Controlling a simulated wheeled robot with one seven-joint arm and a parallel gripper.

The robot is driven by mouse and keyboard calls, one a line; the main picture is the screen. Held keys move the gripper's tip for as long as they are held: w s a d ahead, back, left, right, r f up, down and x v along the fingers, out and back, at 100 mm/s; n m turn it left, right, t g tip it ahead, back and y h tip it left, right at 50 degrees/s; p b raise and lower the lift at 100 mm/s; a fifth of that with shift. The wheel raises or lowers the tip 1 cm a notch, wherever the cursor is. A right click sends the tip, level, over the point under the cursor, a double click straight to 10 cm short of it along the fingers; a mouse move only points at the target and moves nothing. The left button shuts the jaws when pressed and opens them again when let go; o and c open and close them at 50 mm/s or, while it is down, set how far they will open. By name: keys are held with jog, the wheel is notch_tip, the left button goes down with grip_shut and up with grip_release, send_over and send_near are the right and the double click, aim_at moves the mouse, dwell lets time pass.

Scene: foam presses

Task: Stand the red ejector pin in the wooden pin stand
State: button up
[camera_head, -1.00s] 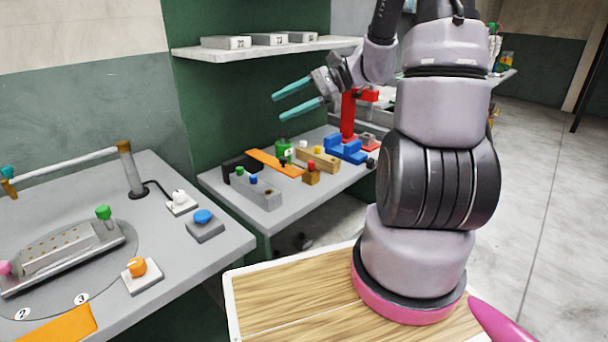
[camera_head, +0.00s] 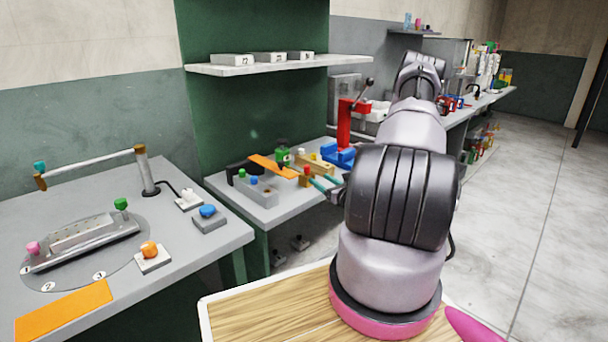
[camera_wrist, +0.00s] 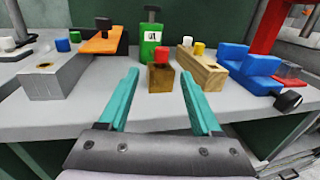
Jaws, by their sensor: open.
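The red ejector pin (camera_wrist: 161,57) stands upright in a small brown wooden block (camera_wrist: 161,78), with mainly its red head showing. It also shows in the head view (camera_head: 307,170). A longer pale wooden stand (camera_wrist: 205,72) with a white and a yellow-topped pin is just behind and to the right. It also shows in the head view (camera_head: 322,167). My gripper (camera_wrist: 159,72) is open and empty. Its teal fingers point at the small block, one to each side in the wrist view, and appear short of it. In the head view my gripper (camera_head: 323,182) is partly hidden behind my arm.
A grey holed block (camera_wrist: 55,78) with coloured pins stands at left. An orange plate (camera_wrist: 103,42) and a green bottle-like object (camera_wrist: 150,45) are behind. A blue fixture (camera_wrist: 250,68) and red press (camera_wrist: 268,28) stand at right. The bench front is clear.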

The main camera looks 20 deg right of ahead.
aim_at(309, 171)
jog(key=w, duration=0.4)
jog(key=shift+a, duration=0.4)
jog(key=shift+w+a+f, duration=0.1)
jog(key=shift+w, duration=1.4)
jog(key=shift+w+a, duration=0.1)
jog(key=shift+w, duration=1.4)
grip_shut()
